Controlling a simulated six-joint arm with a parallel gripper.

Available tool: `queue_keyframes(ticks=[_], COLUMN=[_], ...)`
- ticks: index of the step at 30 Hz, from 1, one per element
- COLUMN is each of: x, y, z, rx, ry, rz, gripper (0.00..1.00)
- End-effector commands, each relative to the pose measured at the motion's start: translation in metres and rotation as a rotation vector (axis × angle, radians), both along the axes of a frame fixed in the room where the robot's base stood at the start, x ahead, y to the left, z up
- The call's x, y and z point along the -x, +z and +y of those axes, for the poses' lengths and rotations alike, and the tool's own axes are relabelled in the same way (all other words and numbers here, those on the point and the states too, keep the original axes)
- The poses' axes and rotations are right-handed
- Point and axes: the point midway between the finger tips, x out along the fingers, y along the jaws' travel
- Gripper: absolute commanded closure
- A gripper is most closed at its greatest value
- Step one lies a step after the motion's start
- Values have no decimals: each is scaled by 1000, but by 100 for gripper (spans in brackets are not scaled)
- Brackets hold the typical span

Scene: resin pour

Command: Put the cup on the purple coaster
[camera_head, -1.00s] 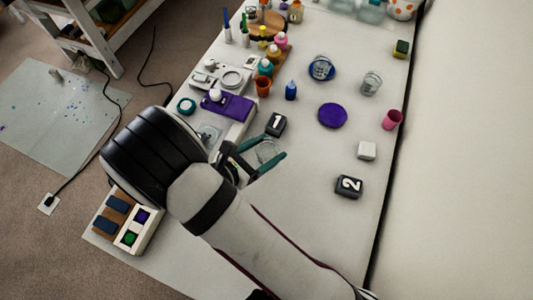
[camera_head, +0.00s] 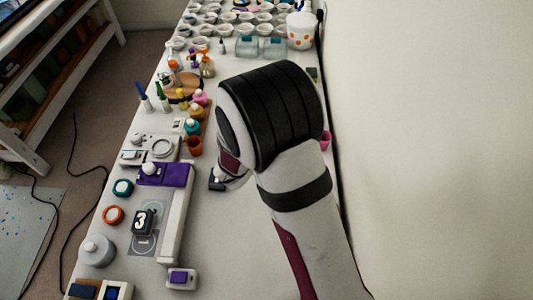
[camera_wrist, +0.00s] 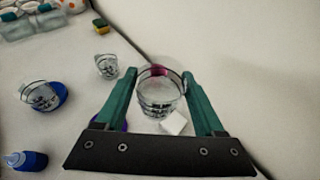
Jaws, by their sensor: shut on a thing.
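A clear cup (camera_wrist: 160,98) is between the green fingers of my gripper (camera_wrist: 158,76) in the wrist view. The gripper is shut on it. The purple coaster (camera_wrist: 123,126) shows only as a sliver beside and below the left finger, lower than the cup. In the head view my arm hides the gripper, the held cup and the purple coaster. Whether the cup is over the coaster I cannot tell.
In the wrist view, a clear cup on a blue coaster (camera_wrist: 60,98), another clear cup (camera_wrist: 107,66) and a blue bottle (camera_wrist: 32,160) stand left. A white block (camera_wrist: 174,123) is near the held cup. A pink cup (camera_head: 326,139) is right of my arm.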

Motion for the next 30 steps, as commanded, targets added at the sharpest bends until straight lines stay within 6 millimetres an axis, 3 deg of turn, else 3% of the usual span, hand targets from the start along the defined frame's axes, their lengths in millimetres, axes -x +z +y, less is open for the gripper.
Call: queue_keyframes(ticks=[3,5,8,15,18,25,30], x=[-20,-26,-34,-56,-61,-62,-62], y=[6,5,-9,-52,-60,-99,-103], z=[-26,-27,-8,60,74,79,79], rx=[6,9,9,8,9,10,8], ry=[-50,-58,-57,-58,-60,-59,-60], rz=[-6,-6,-4,-5,-6,-3,-5], gripper=[88,88,88,88,88,88,88])
